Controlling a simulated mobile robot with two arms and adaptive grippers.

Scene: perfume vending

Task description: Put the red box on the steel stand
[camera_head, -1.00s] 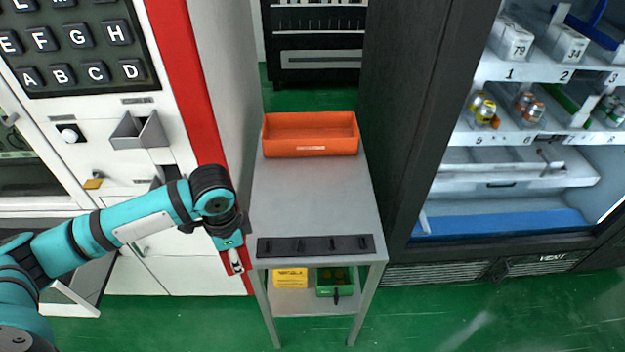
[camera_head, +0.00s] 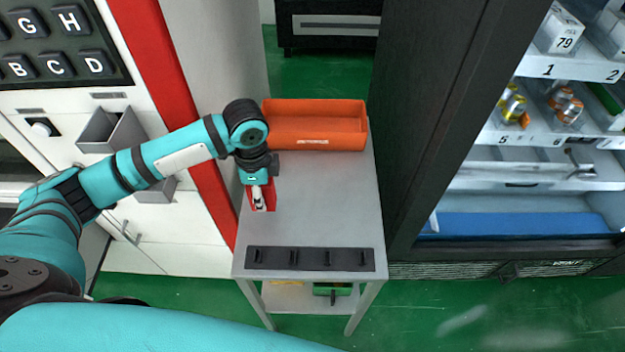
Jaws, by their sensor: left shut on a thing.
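The steel stand (camera_head: 330,200) is in the middle of the view, a grey table with a flat top and a lower shelf. My left gripper (camera_head: 260,203) points down over the left part of its top, in front of the orange bin. It is shut on the red box (camera_head: 270,198), a small red thing mostly hidden by the fingers. I cannot tell whether the box touches the top or hangs just above it. My right gripper is not in view.
An orange bin (camera_head: 330,141) sits at the back of the stand and a black strip (camera_head: 310,259) runs along its front. The middle and right of the top are clear. A lettered machine (camera_head: 60,60) stands left, an open display cabinet (camera_head: 440,130) right.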

